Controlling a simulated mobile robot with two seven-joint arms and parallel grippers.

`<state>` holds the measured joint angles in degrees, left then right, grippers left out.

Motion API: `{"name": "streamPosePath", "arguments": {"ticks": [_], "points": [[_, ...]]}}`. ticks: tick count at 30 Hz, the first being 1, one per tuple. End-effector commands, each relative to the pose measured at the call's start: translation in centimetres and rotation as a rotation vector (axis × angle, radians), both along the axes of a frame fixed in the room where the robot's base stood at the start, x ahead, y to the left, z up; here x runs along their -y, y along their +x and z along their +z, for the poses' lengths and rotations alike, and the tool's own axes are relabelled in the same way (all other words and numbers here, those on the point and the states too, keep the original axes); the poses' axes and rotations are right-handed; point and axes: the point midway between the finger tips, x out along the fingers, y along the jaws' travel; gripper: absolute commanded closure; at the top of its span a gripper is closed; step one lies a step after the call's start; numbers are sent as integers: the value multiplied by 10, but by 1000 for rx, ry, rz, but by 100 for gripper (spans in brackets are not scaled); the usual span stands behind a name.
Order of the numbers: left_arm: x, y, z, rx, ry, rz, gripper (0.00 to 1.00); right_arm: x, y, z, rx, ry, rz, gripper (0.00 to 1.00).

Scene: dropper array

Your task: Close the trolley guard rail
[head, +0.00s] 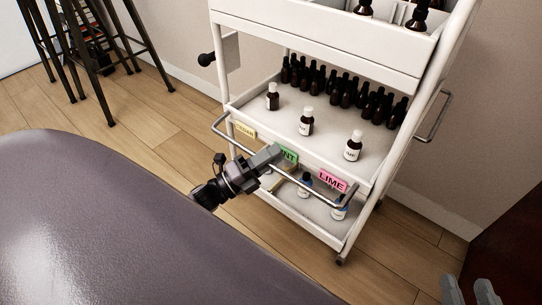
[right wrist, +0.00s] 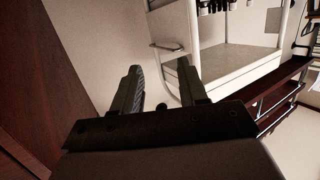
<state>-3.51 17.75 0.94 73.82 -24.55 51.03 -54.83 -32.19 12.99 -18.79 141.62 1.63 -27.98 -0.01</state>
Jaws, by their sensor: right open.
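The white trolley (head: 312,38) stands at the centre right in the head view and also shows in the right wrist view (right wrist: 235,62). My right gripper (head: 467,284) is at the bottom right, apart from the trolley. In the right wrist view it is open and empty (right wrist: 160,68).
Dropper bottles (head: 306,121) stand on the middle shelf, with several more behind. A pink LIME label (head: 332,181) is on its front. A side handle (head: 432,117) sticks out at right. Stools (head: 85,45) stand at back left. A grey-purple rounded surface (head: 90,225) fills the lower left.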

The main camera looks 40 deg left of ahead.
Motion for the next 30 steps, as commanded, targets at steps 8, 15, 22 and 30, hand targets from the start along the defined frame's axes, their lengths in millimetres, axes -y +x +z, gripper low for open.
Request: {"name": "streamPosePath", "arguments": {"ticks": [8,15,22,30], "points": [[0,0,0,-1,0,0,100,0,0,1,0,1,1,57],[-1,-1,5,-38,4,0,100,-5,1,2,-53,30,11,57],[-1,-1,15,-141,11,1,100,-22,8,5,-190,137,39,57],[-1,0,27,-316,27,1,100,-20,5,13,-302,118,18,57]]}}
